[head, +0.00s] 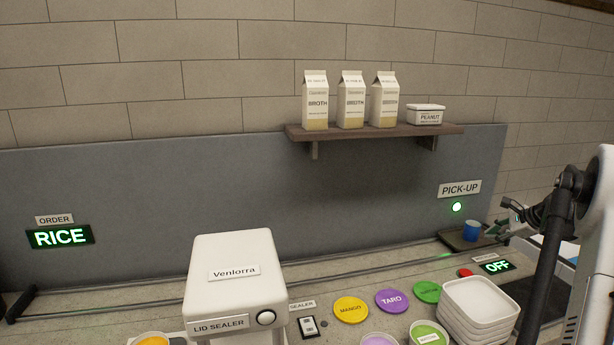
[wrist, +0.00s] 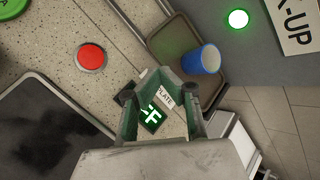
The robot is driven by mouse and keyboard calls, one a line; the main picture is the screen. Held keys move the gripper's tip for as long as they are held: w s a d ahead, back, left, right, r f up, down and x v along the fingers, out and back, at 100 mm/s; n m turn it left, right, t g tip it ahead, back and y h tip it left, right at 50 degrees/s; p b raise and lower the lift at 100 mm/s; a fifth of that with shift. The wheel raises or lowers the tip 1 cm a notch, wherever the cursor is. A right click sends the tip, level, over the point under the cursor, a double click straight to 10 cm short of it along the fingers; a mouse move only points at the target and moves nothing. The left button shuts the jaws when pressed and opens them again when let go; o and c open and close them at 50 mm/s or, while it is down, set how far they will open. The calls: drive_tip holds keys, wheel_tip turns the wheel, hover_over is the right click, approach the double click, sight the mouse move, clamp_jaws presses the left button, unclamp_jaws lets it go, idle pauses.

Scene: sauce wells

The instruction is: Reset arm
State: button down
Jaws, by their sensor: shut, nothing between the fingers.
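My gripper (wrist: 162,98) is in the lower middle of the wrist view, its two dark fingers with green inner sides pointing up the picture. It is shut, with nothing held. The blue cup (wrist: 203,60) stands on a brown tray (wrist: 168,40), beyond and to the right of the fingertips and apart from them. In the head view the cup (head: 471,230) and tray (head: 455,243) are at the right, under the PICK-UP sign (head: 460,189). My gripper (head: 512,219) shows just right of the cup; its fingertips are too small there to make out clearly.
A red button (wrist: 90,57) and a lit OFF display (head: 497,267) are close to the gripper. White stacked containers (head: 480,305), coloured lids (head: 392,300) and the lid sealer (head: 235,275) occupy the counter front. A shelf (head: 380,131) holds cartons above.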

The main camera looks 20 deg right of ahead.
drive_tip(key=w+a+r+n+g, duration=0.1)
drive_tip(key=a+r+n, duration=0.4)
drive_tip(key=a, duration=1)
drive_tip(key=w+a+r+n+g, duration=0.1)
drive_tip(key=a+r+n, duration=0.2)
drive_tip(key=a+r, duration=0.75)
drive_tip(key=s+a+f+n, duration=0.1)
drive_tip(key=s+a+n, duration=0.25)
drive_tip(key=a, duration=0.75)
drive_tip(key=s+a+n, duration=0.3)
drive_tip(key=s+a, duration=0.2)
drive_tip(key=a, duration=0.6)
drive_tip(key=s+a+f+n, duration=0.3)
drive_tip(key=s+a+n, duration=0.2)
drive_tip(key=s+a, duration=0.2)
drive_tip(key=s+a+f+n+h, duration=0.1)
drive_tip(key=s+a+f+n, duration=0.3)
drive_tip(key=s+a, duration=0.4)
drive_tip(key=s, duration=0.3)
drive_tip(key=shift+a+n, duration=0.15)
drive_tip(key=shift+n, duration=0.2)
